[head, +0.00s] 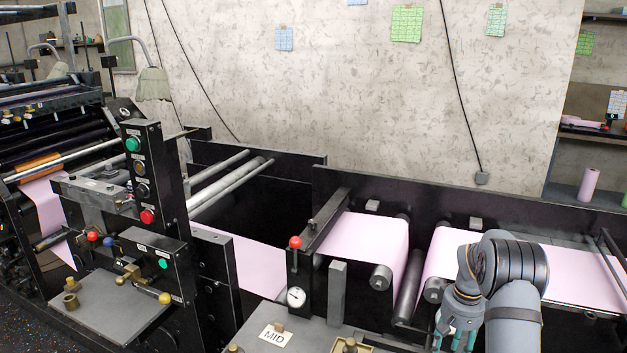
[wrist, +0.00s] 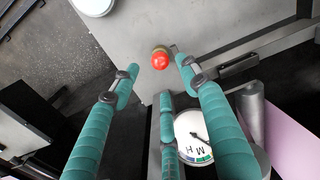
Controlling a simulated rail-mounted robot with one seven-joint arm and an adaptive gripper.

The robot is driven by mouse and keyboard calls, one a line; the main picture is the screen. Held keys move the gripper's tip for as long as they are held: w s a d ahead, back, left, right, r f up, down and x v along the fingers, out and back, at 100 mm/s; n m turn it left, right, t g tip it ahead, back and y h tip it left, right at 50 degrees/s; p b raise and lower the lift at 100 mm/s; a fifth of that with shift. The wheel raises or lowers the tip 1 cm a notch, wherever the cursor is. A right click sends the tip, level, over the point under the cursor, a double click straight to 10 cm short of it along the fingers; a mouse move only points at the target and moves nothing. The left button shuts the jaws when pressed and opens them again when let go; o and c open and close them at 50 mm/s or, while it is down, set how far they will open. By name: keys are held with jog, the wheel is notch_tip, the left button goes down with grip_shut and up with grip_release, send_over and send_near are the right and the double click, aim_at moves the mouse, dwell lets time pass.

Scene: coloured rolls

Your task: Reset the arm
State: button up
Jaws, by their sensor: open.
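My gripper (wrist: 157,78) has teal segmented fingers, spread apart and empty in the wrist view. A red ball knob (wrist: 160,60) shows just beyond the fingertips, with a gap that I cannot judge. A white dial gauge (wrist: 193,135) lies behind the fingers, partly covered by them. In the head view my gripper (head: 452,338) hangs at the lower right, cut off by the bottom edge.
Pink web (head: 365,238) runs over rollers behind and beside my arm. A control post (head: 143,175) with green and red buttons stands at left. A grey bench with a MID card (head: 274,336) is at the bottom. The space above the machine before the wall is clear.

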notch_tip(320, 180, down, 8)
jog(key=shift+s+r, duration=0.1)
jog(key=shift+r, duration=0.1)
notch_tip(320, 180, up, 5)
jog(key=shift+f+p, duration=0.15)
jog(key=shift+p, duration=0.25)
jog(key=shift+f, duration=0.15)
